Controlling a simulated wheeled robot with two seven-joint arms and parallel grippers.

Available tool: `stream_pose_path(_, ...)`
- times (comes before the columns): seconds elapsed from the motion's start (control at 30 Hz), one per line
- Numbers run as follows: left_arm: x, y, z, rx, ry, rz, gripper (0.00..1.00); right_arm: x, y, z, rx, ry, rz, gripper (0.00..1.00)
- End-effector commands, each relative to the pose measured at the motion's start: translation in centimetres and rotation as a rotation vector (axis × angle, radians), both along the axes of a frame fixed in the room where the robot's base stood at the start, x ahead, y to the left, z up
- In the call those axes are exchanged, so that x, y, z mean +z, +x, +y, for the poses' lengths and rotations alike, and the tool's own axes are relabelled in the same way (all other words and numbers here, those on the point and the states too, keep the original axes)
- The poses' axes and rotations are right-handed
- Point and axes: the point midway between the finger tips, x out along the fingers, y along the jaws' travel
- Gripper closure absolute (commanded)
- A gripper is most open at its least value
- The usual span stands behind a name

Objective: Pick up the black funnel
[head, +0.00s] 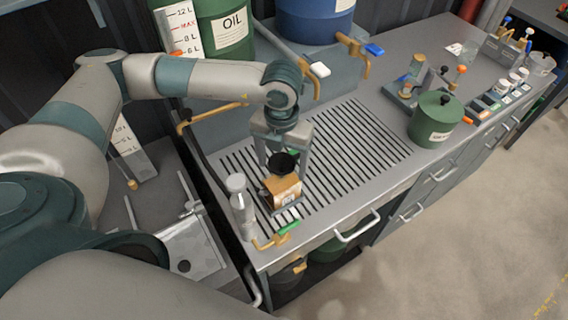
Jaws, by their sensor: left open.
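The black funnel (283,162) sits on top of a small orange-brown box-shaped container (284,190) on the slotted drain grate of the grey bench. My left gripper (281,165) points down over it, open, with a finger on either side of the funnel. I cannot tell whether the fingers touch the funnel. The gripper hides part of the funnel's surroundings. My right gripper is not in view.
A clear bottle (240,205) stands just left of the container. A brass tap with a green handle (287,229) is at the front edge. A green pot (435,119) stands to the right. The grate's right half (365,150) is clear.

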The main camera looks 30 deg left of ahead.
Motion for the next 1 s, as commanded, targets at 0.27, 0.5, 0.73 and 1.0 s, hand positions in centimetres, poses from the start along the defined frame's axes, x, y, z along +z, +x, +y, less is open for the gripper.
stream_pose_path(0.27, 0.0, 0.0, 0.0, 0.0, 0.0, 0.0, 0.7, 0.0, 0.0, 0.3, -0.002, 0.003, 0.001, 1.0)
stream_pose_path(0.5, 0.1, 0.0, 0.0, 0.0, 0.0, 0.0, 0.74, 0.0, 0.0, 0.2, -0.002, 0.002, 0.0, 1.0)
stream_pose_path(0.73, 0.9, 0.0, 0.0, 0.0, 0.0, 0.0, 0.74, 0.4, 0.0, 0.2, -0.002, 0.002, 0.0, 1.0)
stream_pose_path(1.0, 4.7, 0.1, -0.2, -0.002, -0.002, -0.002, 0.74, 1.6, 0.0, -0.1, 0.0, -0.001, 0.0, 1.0)
